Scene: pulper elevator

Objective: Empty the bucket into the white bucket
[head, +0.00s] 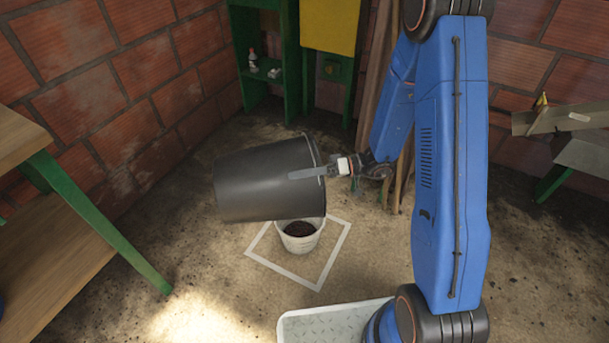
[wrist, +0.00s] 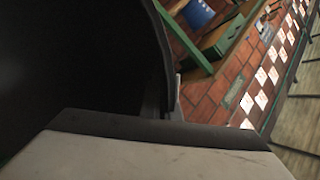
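A large black bucket (head: 258,180) is held in the air in the head view, tipped on its side with its mouth toward the right. My gripper (head: 318,171) is shut on its wall near the rim. The white bucket (head: 300,241) stands upright on the floor below the black bucket's rim, with dark material inside. The black bucket hides part of the white bucket's top edge. In the wrist view the black bucket (wrist: 75,60) fills the left side, with its rim running down to the gripper (wrist: 172,108). Its inside is too dark to make out.
A white square outline (head: 318,286) is marked on the floor around the white bucket. A wooden table with green legs (head: 95,212) stands at the left, and green shelving (head: 290,60) stands against the brick wall. A metal bench (head: 585,152) is at the right.

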